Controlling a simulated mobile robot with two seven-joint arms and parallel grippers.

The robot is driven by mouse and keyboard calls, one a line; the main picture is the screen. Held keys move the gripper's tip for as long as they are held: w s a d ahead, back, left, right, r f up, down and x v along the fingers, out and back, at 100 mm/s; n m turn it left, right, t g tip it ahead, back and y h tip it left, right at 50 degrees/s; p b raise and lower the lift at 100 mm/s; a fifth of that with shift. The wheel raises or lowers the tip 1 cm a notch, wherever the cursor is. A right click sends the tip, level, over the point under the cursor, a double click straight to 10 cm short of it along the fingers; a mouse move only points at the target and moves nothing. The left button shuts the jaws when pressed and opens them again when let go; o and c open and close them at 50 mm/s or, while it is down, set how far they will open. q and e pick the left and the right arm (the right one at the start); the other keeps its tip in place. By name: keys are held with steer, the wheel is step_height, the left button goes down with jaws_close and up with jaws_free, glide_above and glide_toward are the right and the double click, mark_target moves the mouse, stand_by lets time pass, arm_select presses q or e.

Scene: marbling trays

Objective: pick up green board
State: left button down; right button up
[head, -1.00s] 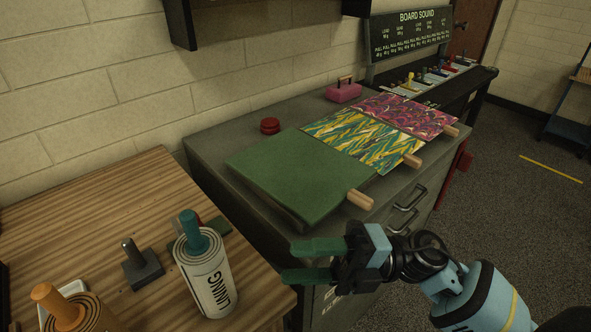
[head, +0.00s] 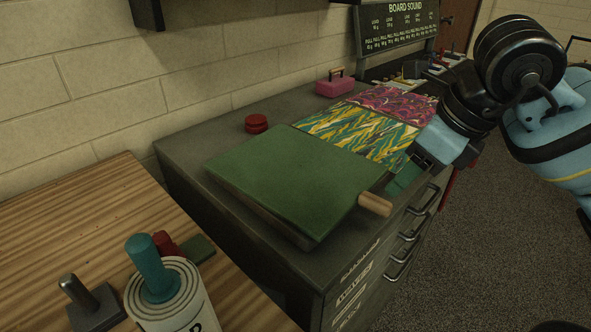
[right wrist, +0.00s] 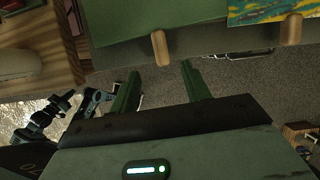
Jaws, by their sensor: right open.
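The green board (head: 295,175) lies flat on the grey cabinet, with a wooden handle (head: 375,204) sticking out over its front edge. My right gripper (head: 403,180) is open and empty, just right of that handle in the head view; my wrist partly hides its fingers. In the right wrist view the two green fingers (right wrist: 159,80) are apart, with the board's handle (right wrist: 160,48) ahead of the gap, not between them. The board (right wrist: 150,18) shows at the top there. Dark jointed arm parts at the left of that view look like my left arm; its jaws are unclear.
Two marbled boards, yellow-green (head: 355,133) and magenta (head: 400,102), lie beyond the green one. A red round object (head: 256,123) and a pink box (head: 335,86) stand behind. A wooden table (head: 90,220) with a roll (head: 172,295) is at left. Drawer handles (head: 423,199) project in front.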

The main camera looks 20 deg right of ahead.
mark_target(379, 200)
steer(key=shift+b+x, duration=0.55)
steer(key=shift+x, duration=2.75)
steer(key=shift+w+f, duration=0.4)
steer(key=shift+f, duration=0.15)
steer(key=shift+c, duration=1.4)
steer(key=shift+r, duration=0.1)
jaws_close()
